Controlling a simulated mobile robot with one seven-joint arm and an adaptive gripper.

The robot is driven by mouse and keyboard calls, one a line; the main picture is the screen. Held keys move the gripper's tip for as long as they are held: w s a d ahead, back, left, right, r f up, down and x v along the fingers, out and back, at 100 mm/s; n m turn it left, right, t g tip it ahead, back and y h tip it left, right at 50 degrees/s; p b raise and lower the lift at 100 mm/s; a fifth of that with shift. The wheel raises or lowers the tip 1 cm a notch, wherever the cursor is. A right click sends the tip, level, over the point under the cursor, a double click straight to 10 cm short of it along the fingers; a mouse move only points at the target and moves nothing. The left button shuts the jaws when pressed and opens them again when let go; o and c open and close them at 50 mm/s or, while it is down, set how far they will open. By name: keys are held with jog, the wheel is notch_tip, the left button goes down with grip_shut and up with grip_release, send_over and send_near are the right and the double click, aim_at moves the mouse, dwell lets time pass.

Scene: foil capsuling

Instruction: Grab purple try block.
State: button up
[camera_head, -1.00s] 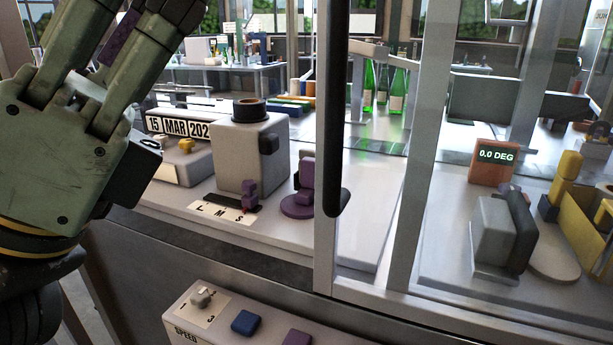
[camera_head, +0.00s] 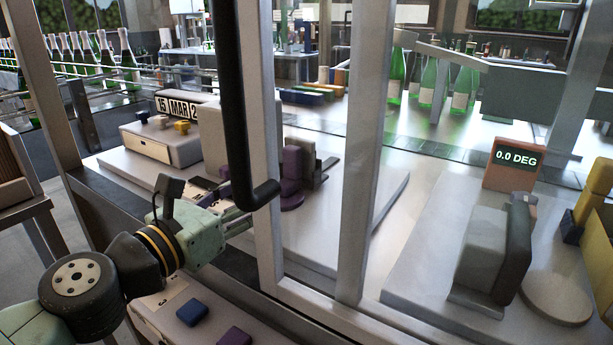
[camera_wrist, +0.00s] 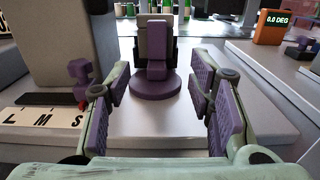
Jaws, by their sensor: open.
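The purple block (camera_wrist: 157,68) stands upright on a round purple base (camera_wrist: 156,88), with a grey piece (camera_wrist: 154,30) behind it, ahead of my gripper in the wrist view. My gripper (camera_wrist: 160,80) is open, with purple pads left and right of the block's line, and nothing is between them. The block looks a little beyond the fingertips; I cannot tell the exact gap. In the head view the purple block (camera_head: 291,168) is partly behind the door frame, and my gripper (camera_head: 246,216) is left of it, partly behind the black handle.
A smaller purple slider (camera_wrist: 80,72) stands by the L M S scale (camera_wrist: 42,117), left of my gripper, beside a large grey housing (camera_wrist: 60,45). The black door handle (camera_head: 236,120) and metal frame posts (camera_head: 362,150) are close to my arm. An orange display (camera_head: 513,164) stands right.

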jog(key=p+x, duration=0.3)
jog(key=x, duration=0.7)
jog(key=shift+w+f, duration=0.1)
jog(key=shift+w, duration=0.2)
grip_shut()
